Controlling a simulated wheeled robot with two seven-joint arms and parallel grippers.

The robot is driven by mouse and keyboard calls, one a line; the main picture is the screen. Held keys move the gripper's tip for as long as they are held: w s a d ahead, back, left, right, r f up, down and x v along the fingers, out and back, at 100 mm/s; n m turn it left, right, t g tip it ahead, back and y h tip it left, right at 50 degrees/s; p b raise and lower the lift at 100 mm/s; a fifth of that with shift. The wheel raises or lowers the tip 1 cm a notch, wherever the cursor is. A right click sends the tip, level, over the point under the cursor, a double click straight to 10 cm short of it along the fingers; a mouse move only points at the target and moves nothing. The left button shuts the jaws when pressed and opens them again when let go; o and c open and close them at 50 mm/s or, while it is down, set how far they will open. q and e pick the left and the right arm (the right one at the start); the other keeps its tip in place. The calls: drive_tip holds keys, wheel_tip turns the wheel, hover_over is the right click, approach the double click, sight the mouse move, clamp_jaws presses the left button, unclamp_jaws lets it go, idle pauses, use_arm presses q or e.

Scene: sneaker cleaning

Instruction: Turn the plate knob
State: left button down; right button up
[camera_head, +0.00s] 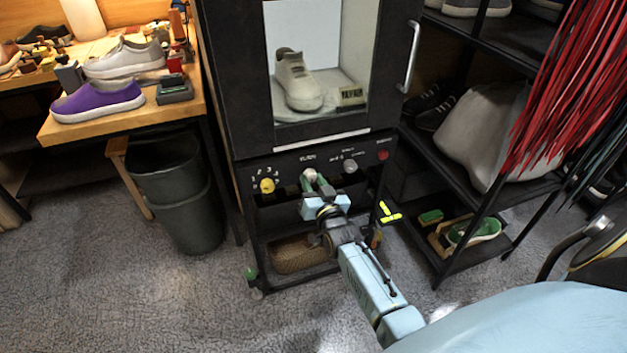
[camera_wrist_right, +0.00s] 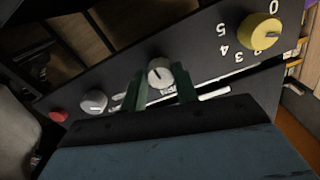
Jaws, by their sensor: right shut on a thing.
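The black cabinet's control panel (camera_head: 330,163) carries a yellow numbered knob (camera_head: 267,185), a middle grey knob (camera_head: 309,174), another grey knob (camera_head: 350,166) and a red button (camera_head: 383,155). Panel lettering is too small to read surely, so I cannot tell which is the plate knob. My right gripper (camera_head: 312,180) is at the panel, shut on the middle grey knob, which shows between the green fingers in the right wrist view (camera_wrist_right: 160,72). That view also shows the yellow knob (camera_wrist_right: 260,31) and the other grey knob (camera_wrist_right: 95,102). My left gripper is not in view.
Behind the cabinet's window, a white sneaker (camera_head: 298,82) stands by a small display (camera_head: 350,95). A door handle (camera_head: 409,56) sticks out at right. A bin (camera_head: 175,190) and workbench (camera_head: 150,105) with shoes are left. A shelf rack (camera_head: 470,165) is right. Carpet is open in front.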

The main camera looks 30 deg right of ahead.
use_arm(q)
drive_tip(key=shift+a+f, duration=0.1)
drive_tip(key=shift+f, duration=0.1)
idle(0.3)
use_arm(e)
drive_tip(key=o, duration=1)
drive_tip(key=shift+s+a, duration=0.1)
drive_tip(key=shift+s, duration=0.3)
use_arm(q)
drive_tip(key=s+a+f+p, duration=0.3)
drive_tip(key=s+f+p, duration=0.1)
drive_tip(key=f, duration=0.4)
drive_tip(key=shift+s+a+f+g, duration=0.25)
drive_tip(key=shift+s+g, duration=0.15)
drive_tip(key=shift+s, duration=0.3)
use_arm(e)
drive_tip(key=shift+v, duration=6.25)
